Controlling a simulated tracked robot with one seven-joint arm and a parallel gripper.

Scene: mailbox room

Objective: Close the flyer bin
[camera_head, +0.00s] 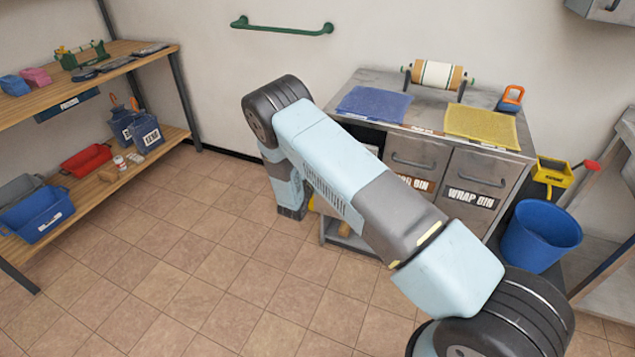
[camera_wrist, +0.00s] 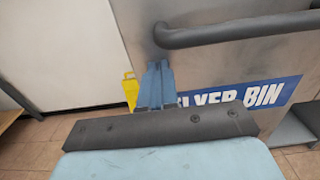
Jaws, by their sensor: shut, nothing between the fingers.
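The flyer bin's grey front (camera_wrist: 215,75) fills the right of the wrist view, with a dark bar handle (camera_wrist: 240,30) and a blue label reading "FLYER BIN" (camera_wrist: 262,94). My gripper (camera_wrist: 154,72) is shut and empty, its blue fingers together at the left part of the bin front, below the handle's left end. The fingers cover the label's first letter. I cannot tell whether they touch the front. In the head view my arm hides the flyer bin and the fingers, so how far the bin stands open is unclear.
The grey cabinet (camera_head: 365,82) has a wrap bin (camera_head: 478,180) at right and another bin (camera_head: 412,160) beside it. A blue bucket (camera_head: 541,235) stands right of it. Wooden shelves (camera_head: 150,62) stand at left. The tiled floor (camera_head: 190,275) between is clear.

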